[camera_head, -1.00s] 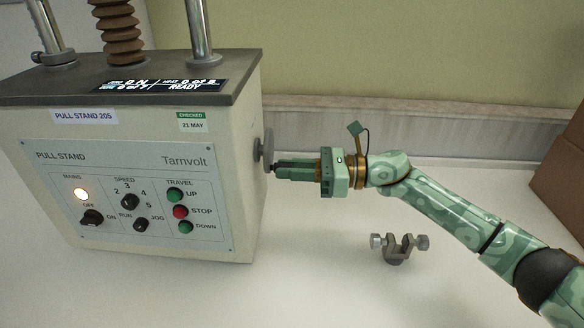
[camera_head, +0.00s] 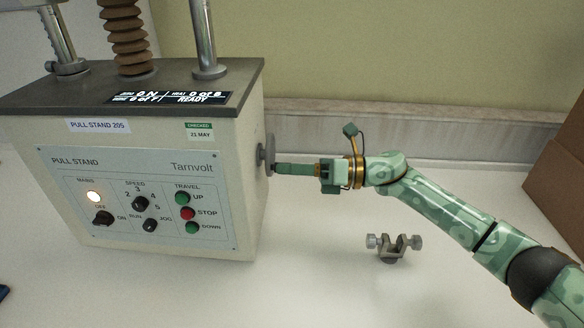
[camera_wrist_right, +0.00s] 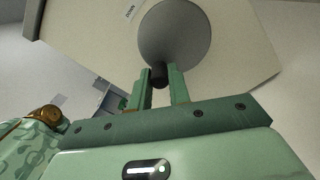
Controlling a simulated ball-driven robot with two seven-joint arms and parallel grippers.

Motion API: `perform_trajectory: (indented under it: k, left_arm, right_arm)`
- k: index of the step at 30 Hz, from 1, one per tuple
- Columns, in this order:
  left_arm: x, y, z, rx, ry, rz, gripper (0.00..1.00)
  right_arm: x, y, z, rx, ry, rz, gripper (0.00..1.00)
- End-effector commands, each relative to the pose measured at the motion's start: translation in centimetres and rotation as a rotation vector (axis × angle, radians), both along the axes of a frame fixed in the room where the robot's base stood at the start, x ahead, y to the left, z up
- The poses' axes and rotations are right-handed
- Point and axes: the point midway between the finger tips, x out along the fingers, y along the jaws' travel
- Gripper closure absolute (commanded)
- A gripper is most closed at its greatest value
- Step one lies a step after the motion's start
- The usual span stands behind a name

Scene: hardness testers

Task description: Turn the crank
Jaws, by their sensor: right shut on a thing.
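The pull stand (camera_head: 150,200) is a cream cabinet with a dark top and a front panel of knobs and buttons. Its crank (camera_head: 269,150) is a grey disc on the right side wall, with a small dark handle. My right gripper (camera_head: 275,169) reaches in from the right and is shut on the crank handle. In the right wrist view, the fingers (camera_wrist_right: 161,82) lie on both sides of the dark handle (camera_wrist_right: 159,72), below the round grey disc (camera_wrist_right: 175,30). My left gripper is not in view.
A grey metal clamp with two screws (camera_head: 392,248) lies on the white table below my right arm. A brown box (camera_head: 560,170) stands at the right edge. The display (camera_head: 170,97) reads READY. The table in front of the clamp is clear.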

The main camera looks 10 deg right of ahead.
Motion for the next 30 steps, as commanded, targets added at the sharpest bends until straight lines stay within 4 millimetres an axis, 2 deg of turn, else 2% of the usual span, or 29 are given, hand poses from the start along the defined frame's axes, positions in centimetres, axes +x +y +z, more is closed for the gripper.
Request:
perform_trajectory:
  k: [11, 12, 14, 26, 30]
  left_arm:
    - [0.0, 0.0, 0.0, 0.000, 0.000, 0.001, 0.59]
    - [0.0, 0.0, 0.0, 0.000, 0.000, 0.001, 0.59]
    - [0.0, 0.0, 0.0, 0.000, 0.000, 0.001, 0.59]
    - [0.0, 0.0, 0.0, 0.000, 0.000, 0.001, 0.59]
    - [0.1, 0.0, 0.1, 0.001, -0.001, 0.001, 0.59]
  right_arm:
    - [0.1, -0.1, 0.2, 0.003, 0.003, -0.004, 1.00]
    - [0.1, -0.1, 0.2, 0.003, 0.003, -0.004, 0.76]
    - [0.1, -0.1, 0.2, 0.003, 0.003, -0.004, 0.59]
    - [0.0, -0.1, 0.1, 0.001, 0.004, -0.001, 0.59]
    - [-0.2, -1.2, 0.0, 0.001, 0.004, -0.003, 0.59]
